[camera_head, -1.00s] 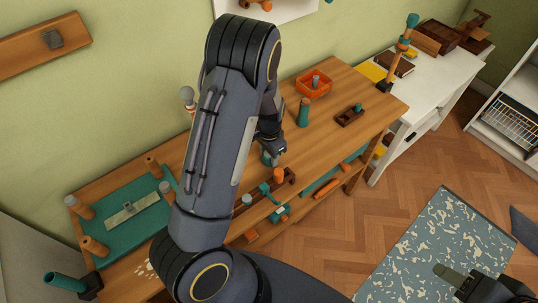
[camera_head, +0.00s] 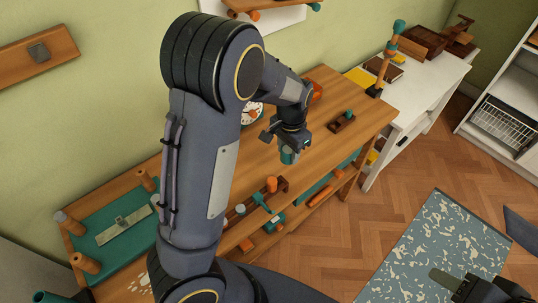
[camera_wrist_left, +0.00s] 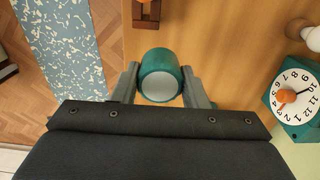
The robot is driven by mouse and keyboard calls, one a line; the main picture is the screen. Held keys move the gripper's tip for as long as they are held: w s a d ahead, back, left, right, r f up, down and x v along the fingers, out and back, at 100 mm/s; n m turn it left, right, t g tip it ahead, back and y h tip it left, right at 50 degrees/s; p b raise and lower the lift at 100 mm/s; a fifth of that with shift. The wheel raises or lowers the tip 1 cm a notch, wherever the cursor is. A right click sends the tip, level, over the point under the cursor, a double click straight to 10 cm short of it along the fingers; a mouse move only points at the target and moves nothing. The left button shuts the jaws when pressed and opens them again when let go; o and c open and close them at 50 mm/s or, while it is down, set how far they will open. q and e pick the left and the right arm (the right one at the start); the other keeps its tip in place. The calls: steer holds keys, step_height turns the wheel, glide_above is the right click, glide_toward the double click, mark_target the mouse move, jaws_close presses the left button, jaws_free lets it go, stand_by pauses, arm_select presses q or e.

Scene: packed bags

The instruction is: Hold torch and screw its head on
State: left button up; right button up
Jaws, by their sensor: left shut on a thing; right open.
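My left gripper (camera_head: 288,146) is shut on a short teal cylinder (camera_head: 288,156), held above the wooden workbench (camera_head: 312,145). In the left wrist view the cylinder (camera_wrist_left: 160,75) sits between the two fingers of my left gripper (camera_wrist_left: 162,88), its pale grey round end facing the camera. It looks like a torch part; I cannot tell whether it is the head or the body. No other torch part is clearly visible, and my left arm hides part of the bench. My right gripper (camera_head: 450,283) is at the lower right, open, partly cut off and away from the bench.
A clock (camera_wrist_left: 292,97) stands on the bench close to the left gripper. An orange tray (camera_head: 317,91) is partly hidden behind the gripper. A small wooden holder (camera_head: 341,122) lies to its right. A teal mat (camera_head: 112,205) with wooden pegs is at the left.

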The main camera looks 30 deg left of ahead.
arm_select(q)
steer(key=d+r, duration=0.2)
steer(key=d, duration=0.3)
steer(key=shift+w+d+r, duration=0.3)
steer(key=shift+w+d, duration=0.05)
steer(key=shift+d, duration=0.05)
